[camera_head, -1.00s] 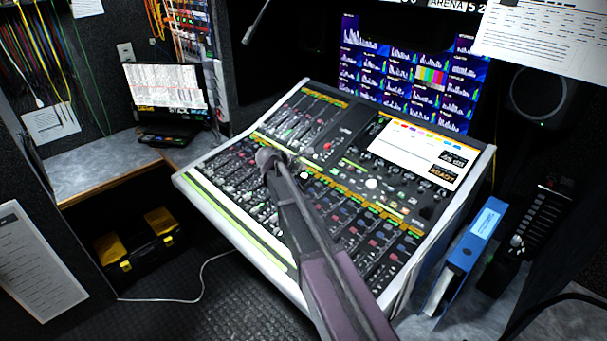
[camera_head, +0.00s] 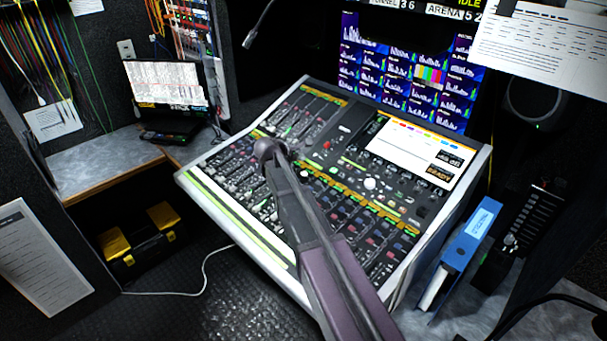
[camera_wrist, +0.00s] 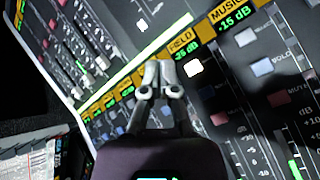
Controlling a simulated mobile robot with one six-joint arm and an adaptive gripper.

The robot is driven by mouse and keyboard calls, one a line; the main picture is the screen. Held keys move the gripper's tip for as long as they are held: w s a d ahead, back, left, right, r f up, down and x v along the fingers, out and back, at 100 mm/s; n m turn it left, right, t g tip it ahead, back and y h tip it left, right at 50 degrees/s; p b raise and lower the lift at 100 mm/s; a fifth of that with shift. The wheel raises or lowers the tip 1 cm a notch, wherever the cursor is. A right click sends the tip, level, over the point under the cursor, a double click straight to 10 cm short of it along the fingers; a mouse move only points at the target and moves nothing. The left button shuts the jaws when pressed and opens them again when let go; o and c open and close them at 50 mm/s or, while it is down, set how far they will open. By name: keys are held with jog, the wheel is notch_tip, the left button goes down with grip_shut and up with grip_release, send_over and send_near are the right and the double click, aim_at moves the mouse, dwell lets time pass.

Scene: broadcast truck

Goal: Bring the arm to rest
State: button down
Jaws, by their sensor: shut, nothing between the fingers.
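My arm reaches up from the bottom of the head view over the mixing console (camera_head: 208,172). The end of the arm is above the middle of the console, and my gripper's fingers are hard to make out there. In the wrist view my gripper (camera_wrist: 159,75) is shut, its two fingertips together with nothing between them. Behind the fingertips are the console's channel displays (camera_wrist: 180,47), reading "FIELD" and "MUSIC", with buttons and faders around them. I cannot tell how far the fingertips are above the console surface.
A blue binder (camera_head: 465,245) stands right of the console. A laptop (camera_head: 165,85) sits on the left desk, with a black and yellow toolbox (camera_head: 140,240) below. A gooseneck microphone (camera_head: 258,25) hangs over the console's back. A monitor wall (camera_head: 400,75) stands behind.

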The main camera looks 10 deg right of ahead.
dwell(0.4)
jog(key=shift+s+d, duration=0.2)
jog(key=shift+s, duration=0.25)
jog(key=s+d+f+m+g+y+p, duration=0.1)
jog(key=s+m, duration=0.2)
jog(key=s, duration=0.2)
jog(key=s+d+f+m+g+y, duration=0.1)
jog(key=s+m, duration=0.2)
jog(key=s, duration=0.3)
jog(key=s+f+m+g+y+p, duration=0.1)
jog(key=s+m+g, duration=0.1)
jog(key=s, duration=0.3)
jog(key=shift+s+d+m+y+p, duration=0.15)
jog(key=shift+d+m+y+p, duration=0.15)
jog(key=shift+d+m, duration=0.15)
jog(key=s+m+g+y, duration=0.1)
jog(key=s+m, duration=0.1)
jog(key=s, duration=0.3)
jog(key=s+a+m+g+y+p, duration=0.1)
jog(key=s+m+y, duration=0.1)
jog(key=s, duration=0.3)
jog(key=s+a+m+y+p, duration=0.1)
jog(key=s+m, duration=0.2)
jog(key=s, duration=0.2)
jog(key=shift+s+a+m+g+y, duration=0.2)
jog(key=shift+m+g+y, duration=0.1)
jog(key=shift+m+g, duration=0.1)
jog(key=shift+s+a, duration=0.15)
jog(key=shift+s, duration=0.05)
